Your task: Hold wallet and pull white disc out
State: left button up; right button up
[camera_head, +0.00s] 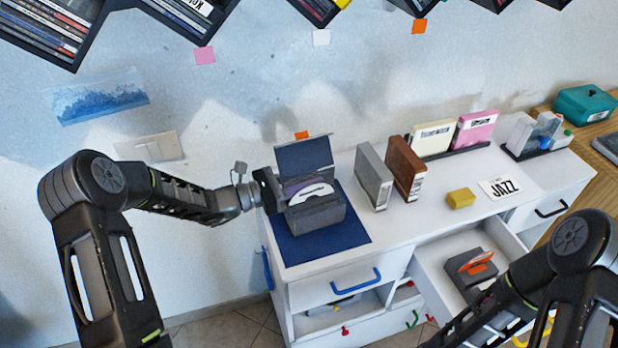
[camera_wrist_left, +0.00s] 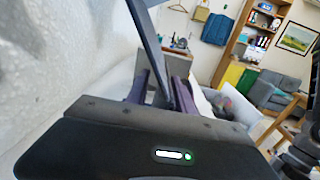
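The wallet (camera_head: 316,214) is a dark grey case with its flap (camera_head: 304,155) raised, standing on a blue mat (camera_head: 355,236) at the left end of the white cabinet. The white disc (camera_head: 311,193) shows its upper part above the wallet's front, with a purple disc behind it. My left gripper (camera_head: 271,190) is at the wallet's left side, against or very close to it. In the left wrist view a dark upright panel (camera_wrist_left: 148,40) rises beyond the gripper body; whether the fingers are closed is unclear. My right arm enters from the lower right; its gripper is out of frame.
Grey (camera_head: 374,178) and brown (camera_head: 405,167) cases stand right of the wallet. A yellow block (camera_head: 460,198) and a JAZZ card (camera_head: 500,188) lie farther right. An open drawer (camera_head: 430,272) juts out in front, holding a dark box (camera_head: 470,272). Disc shelves hang above.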

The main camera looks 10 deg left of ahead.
pick_arm(q)
jog(key=v, duration=1.2)
dwell(0.5)
